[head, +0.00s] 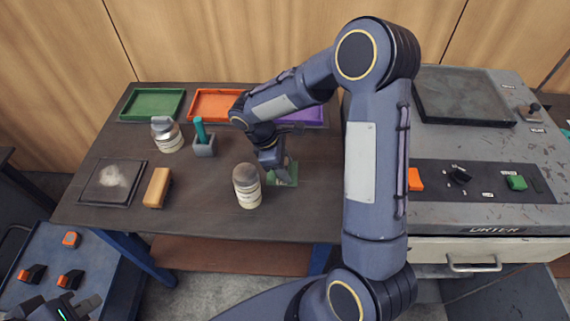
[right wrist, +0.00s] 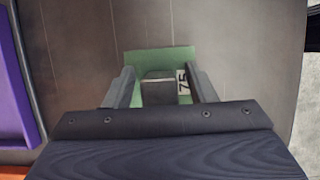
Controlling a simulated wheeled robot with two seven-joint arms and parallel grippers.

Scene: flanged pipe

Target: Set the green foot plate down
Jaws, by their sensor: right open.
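The green foot plate (head: 291,181) lies flat on the dark workbench, partly hidden by my right arm in the head view. In the right wrist view the green foot plate (right wrist: 150,56) carries a dark grey block (right wrist: 158,90) and a pale label reading 75. My right gripper (head: 281,174) is over the plate, pointing down. In the right wrist view its fingers (right wrist: 161,88) stand apart on either side of the block, with small gaps visible. My left gripper (head: 80,308) is at the bottom left corner, away from the bench, mostly cut off.
Green (head: 152,104), orange (head: 213,104) and purple (head: 303,114) trays line the bench's back edge. A labelled jar (head: 247,187) stands just left of the plate. Another jar (head: 167,135), a grey holder (head: 204,147) and a tan block (head: 157,188) are further left. A grey machine (head: 470,150) stands right.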

